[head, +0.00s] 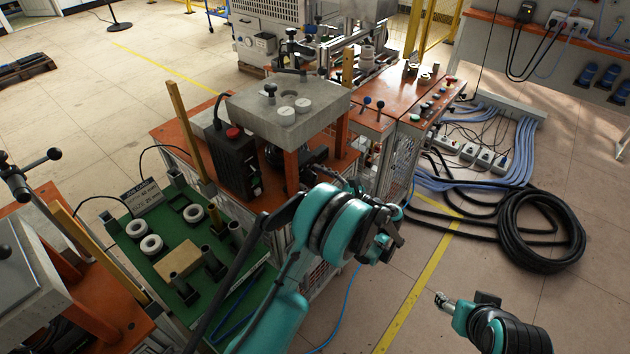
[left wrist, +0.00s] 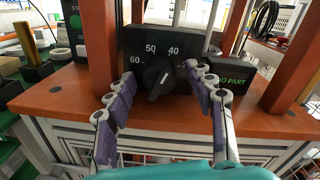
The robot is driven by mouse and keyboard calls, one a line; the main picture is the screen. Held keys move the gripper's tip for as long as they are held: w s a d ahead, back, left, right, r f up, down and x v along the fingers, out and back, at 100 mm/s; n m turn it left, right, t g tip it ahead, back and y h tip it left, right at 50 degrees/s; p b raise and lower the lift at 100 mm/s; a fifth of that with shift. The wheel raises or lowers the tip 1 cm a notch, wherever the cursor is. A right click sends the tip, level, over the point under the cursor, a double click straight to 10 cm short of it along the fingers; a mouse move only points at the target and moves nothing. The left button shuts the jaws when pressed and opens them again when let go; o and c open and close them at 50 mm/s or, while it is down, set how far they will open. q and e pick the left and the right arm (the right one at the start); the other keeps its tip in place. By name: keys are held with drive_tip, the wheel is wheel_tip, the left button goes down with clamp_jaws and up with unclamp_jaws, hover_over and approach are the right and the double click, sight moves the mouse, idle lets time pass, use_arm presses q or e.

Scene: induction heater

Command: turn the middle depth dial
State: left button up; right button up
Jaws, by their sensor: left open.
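A round black dial (left wrist: 160,76) with a pale pointer line sits on a black panel (left wrist: 134,42) in the left wrist view.
A display (left wrist: 232,82) reading "NO PART" is right of the dial. Red posts (head: 291,172) carry a grey block (head: 262,115) above the station. A green tray (head: 150,270) with white rings stands at left. Black cable coils (head: 545,240) lie on the floor at right.

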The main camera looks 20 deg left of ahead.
use_arm(q)
drive_tip(key=c, duration=1.2)
drive_tip(key=shift+o, duration=0.2)
drive_tip(key=shift+n, duration=2.1)
drive_tip(key=o, duration=1.2)
drive_tip(key=shift+c, duration=0.2)
